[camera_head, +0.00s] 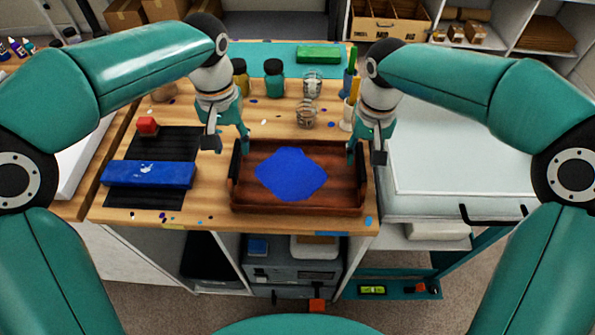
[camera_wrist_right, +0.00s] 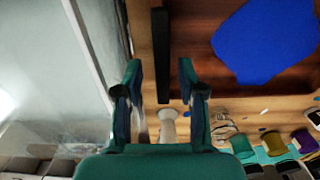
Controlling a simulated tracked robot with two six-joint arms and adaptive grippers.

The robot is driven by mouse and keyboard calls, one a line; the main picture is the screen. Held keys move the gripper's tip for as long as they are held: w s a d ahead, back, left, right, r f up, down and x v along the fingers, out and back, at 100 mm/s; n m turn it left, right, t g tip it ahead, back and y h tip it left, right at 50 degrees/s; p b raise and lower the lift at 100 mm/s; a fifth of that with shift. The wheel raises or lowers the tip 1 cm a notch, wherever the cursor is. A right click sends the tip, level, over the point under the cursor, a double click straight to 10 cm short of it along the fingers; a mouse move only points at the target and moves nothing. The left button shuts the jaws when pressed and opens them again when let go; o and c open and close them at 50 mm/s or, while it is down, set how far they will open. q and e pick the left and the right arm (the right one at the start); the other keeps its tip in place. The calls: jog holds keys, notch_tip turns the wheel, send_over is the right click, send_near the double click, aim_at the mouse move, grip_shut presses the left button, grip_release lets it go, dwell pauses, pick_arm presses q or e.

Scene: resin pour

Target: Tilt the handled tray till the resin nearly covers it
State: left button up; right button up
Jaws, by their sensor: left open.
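The brown wooden handled tray (camera_head: 335,197) lies flat, as far as I can tell, on the workbench in the head view. A blue resin pool (camera_head: 290,173) covers the middle of its floor, with bare wood all around. It also shows in the right wrist view (camera_wrist_right: 265,42). Dark handles stand at the tray's left and right ends. My left gripper (camera_head: 226,142) is open and empty above the left end. My right gripper (camera_head: 366,152) is open at the right end. In the right wrist view, the dark right handle (camera_wrist_right: 160,55) appears between its spread fingers (camera_wrist_right: 160,78), untouched.
A white-topped unit (camera_head: 460,140) adjoins the right.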

aim_at(234, 156)
pick_arm(q)
jog(key=shift+f, duration=2.6)
pick_arm(e)
jog(key=shift+f, duration=2.6)
pick_arm(q)
jog(key=shift+c, duration=0.2)
pick_arm(e)
jog(key=shift+c, duration=0.2)
pick_arm(q)
grip_shut()
pick_arm(e)
grip_shut()
